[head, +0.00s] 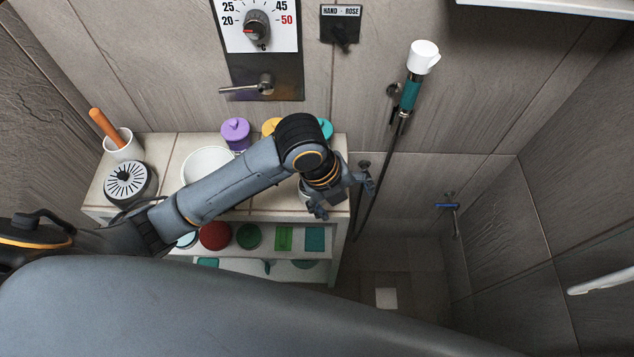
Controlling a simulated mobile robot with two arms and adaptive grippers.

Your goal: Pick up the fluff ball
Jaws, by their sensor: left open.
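A round red ball-like thing (214,236) sits on the upper open shelf under the tiled top. A round dark green thing (249,237) is just right of it. Either may be the fluff ball; I cannot tell their texture at this size. My left arm reaches across the tiled top from the left. My left gripper (345,199) is open and points down at the right end of the unit, to the right of and apart from both round things. No object shows clearly between its fingers. My right gripper is not in view.
The tiled top (161,152) holds a white bowl (207,162), a white cup (122,145), a black-and-white round item (129,181) and a purple lidded jar (236,133). Green blocks (315,239) share the shelf. A hand shower (412,82) hangs on the wall. Floor space lies right of the unit.

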